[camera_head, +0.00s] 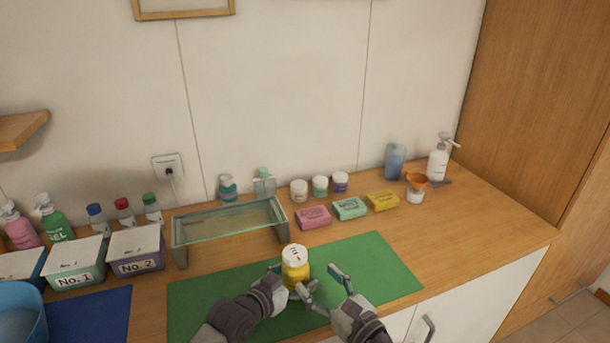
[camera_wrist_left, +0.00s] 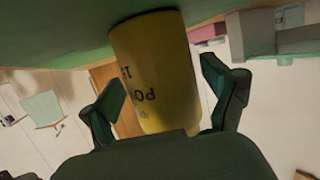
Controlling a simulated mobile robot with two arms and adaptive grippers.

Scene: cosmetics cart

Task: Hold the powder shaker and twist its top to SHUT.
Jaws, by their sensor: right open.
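The yellow powder shaker (camera_head: 295,271) stands upright on the green mat, with a white top (camera_head: 295,252) that bears small dark marks too small to read. My left gripper (camera_head: 285,278) is low around its body. In the left wrist view the yellow body (camera_wrist_left: 155,70), with part of a dark label, lies between the two fingers of my left gripper (camera_wrist_left: 165,90). A thin gap seems to show beside the right-hand finger, so I cannot tell whether they press on it. My right gripper (camera_head: 325,290) is open and empty, just right of the shaker.
A glass-topped stand (camera_head: 230,224) is behind left of the shaker. Pink (camera_head: 313,217), mint and yellow boxes line the back. Tubs No. 1 (camera_head: 76,270) and No. 2 (camera_head: 137,259) stand left. The green mat (camera_head: 385,265) is clear on its right side.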

